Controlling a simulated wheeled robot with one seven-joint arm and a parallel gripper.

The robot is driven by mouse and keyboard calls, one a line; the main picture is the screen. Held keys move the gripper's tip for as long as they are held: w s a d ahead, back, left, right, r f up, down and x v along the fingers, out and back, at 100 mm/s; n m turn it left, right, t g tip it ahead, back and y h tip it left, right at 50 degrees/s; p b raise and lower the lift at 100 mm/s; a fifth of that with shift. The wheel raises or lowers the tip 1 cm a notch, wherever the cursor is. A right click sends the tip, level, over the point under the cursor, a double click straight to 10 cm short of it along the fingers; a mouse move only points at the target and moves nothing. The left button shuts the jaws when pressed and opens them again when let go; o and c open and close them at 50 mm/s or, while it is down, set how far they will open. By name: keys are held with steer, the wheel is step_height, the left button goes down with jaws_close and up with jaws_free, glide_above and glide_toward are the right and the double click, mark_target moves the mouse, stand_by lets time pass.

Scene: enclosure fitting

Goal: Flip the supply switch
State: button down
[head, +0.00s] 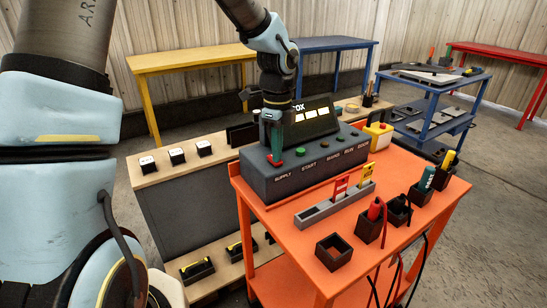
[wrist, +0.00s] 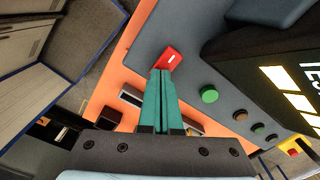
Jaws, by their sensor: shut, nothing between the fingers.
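The supply switch is a red rocker with a white mark at the left end of a dark grey control box. It shows in the wrist view (wrist: 168,58) just beyond my fingertips. In the head view the red switch (head: 275,161) shows under my gripper (head: 274,148), above the SUPPLY label. My gripper also shows in the wrist view (wrist: 162,75), its teal fingers together and empty, tips at or very near the switch's edge. I cannot tell whether they touch. The control box (head: 310,178) stands on the orange cart, its screen (head: 312,117) lit with pale blocks.
Green START button (head: 298,153) and other buttons sit right of the switch. The orange cart (head: 290,240) carries a grey rack (head: 335,205) with red and yellow tags, dark holders with probes, and a yellow box with a red button (head: 378,134). A wooden-topped bench (head: 180,170) stands behind left.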

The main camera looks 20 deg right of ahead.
steer(key=shift+r+p, duration=3.25)
steer(key=shift+r, duration=0.2)
